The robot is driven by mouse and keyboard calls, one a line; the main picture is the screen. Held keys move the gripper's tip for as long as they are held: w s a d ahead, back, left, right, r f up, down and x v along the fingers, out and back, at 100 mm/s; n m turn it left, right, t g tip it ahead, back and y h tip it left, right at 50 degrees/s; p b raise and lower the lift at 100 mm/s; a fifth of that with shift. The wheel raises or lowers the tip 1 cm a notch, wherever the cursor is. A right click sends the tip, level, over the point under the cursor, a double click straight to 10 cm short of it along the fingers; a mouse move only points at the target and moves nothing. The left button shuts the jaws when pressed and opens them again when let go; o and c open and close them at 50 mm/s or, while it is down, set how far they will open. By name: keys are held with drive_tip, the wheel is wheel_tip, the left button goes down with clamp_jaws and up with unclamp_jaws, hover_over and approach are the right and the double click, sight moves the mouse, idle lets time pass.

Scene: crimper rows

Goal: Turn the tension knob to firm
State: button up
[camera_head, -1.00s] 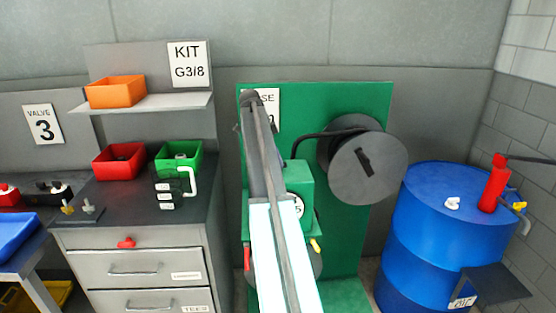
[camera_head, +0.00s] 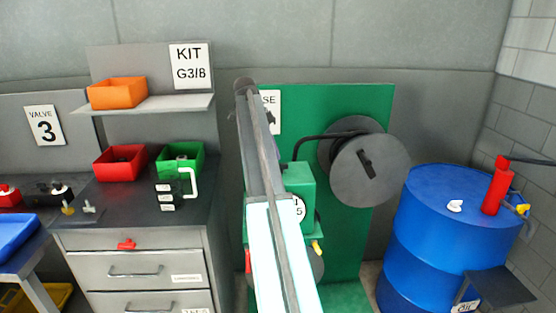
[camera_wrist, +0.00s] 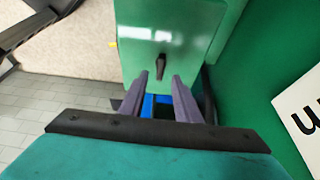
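In the wrist view a small black knob (camera_wrist: 161,66) sits on the face of a green box (camera_wrist: 168,32). The knob points roughly up and down in the picture. Its setting marks are too small to read. My gripper (camera_wrist: 160,76) is open, its two grey-purple fingers apart and empty. The fingertips lie close to the knob in the picture, one to each side; I cannot tell the depth gap. In the head view the green machine (camera_head: 301,180) stands against a green panel (camera_head: 375,105), partly hidden by my arm, and the small knob is not visible.
A round grey reel (camera_head: 385,180) with a black handle stands right of the machine. A yellow-tipped lever (camera_head: 317,246) is low on it. A blue drum (camera_head: 430,235) stands at right. A drawer cabinet (camera_head: 80,240) with red (camera_head: 122,165) and green bins (camera_head: 190,163) is at left.

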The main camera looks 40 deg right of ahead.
drive_tip(key=p+v, duration=0.3)
drive_tip(key=v, duration=0.5)
drive_tip(key=shift+r, duration=0.35)
drive_tip(key=shift+a, duration=0.1)
idle(0.3)
